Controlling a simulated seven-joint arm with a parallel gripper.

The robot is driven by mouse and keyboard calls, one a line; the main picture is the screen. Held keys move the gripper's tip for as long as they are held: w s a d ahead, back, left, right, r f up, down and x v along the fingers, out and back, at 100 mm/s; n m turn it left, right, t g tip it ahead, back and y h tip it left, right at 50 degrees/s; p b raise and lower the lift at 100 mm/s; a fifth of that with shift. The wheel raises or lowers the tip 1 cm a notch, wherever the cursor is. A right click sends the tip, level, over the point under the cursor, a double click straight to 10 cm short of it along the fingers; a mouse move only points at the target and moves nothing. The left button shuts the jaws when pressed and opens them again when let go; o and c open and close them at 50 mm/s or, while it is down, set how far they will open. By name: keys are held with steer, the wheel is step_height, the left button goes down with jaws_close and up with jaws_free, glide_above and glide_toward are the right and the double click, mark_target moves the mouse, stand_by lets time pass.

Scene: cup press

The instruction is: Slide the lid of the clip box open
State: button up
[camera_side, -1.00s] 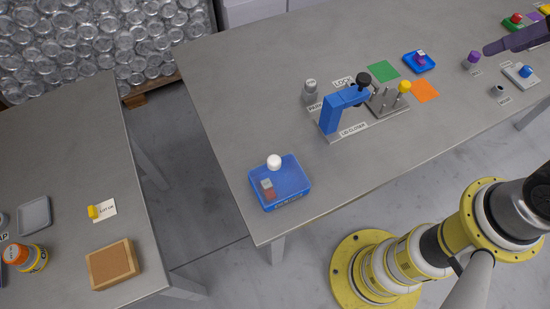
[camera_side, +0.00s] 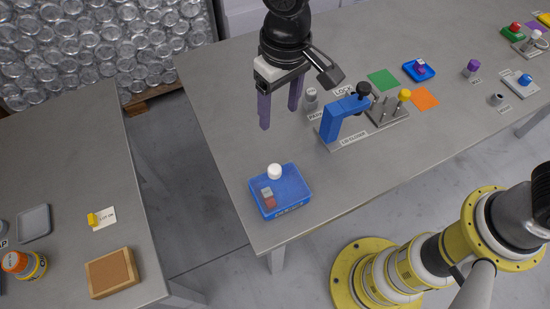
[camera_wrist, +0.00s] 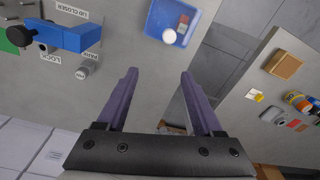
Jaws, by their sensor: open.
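The clip box (camera_side: 293,187) is a blue box near the front left corner of the grey table, with a white knob (camera_side: 274,171) on top. Red and grey blocks show through its top. It also shows at the top of the wrist view (camera_wrist: 184,14), with the white knob (camera_wrist: 169,36) at its lower edge. My gripper (camera_side: 280,117) is open and empty, with purple fingers pointing down. In the side view it appears above and behind the box, apart from it. How far the lid is open cannot be told.
A blue lid closer (camera_side: 331,119) stands on a plate right of the box, with a grey knob (camera_side: 311,96) beside it. Green (camera_side: 383,79) and orange (camera_side: 425,98) squares lie farther right. A second table (camera_side: 70,240) stands across a gap on the left.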

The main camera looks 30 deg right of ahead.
mark_target(275, 169)
steer(key=shift+n, duration=0.3)
steer(key=f, duration=0.5)
steer(key=s+a+f, duration=0.1)
steer(key=f, duration=0.4)
steer(key=s+f, duration=0.1)
steer(key=f, duration=0.5)
steer(key=shift+a+f, duration=0.1)
steer(key=shift+a, duration=0.3)
jaws_close()
stand_by(0.4)
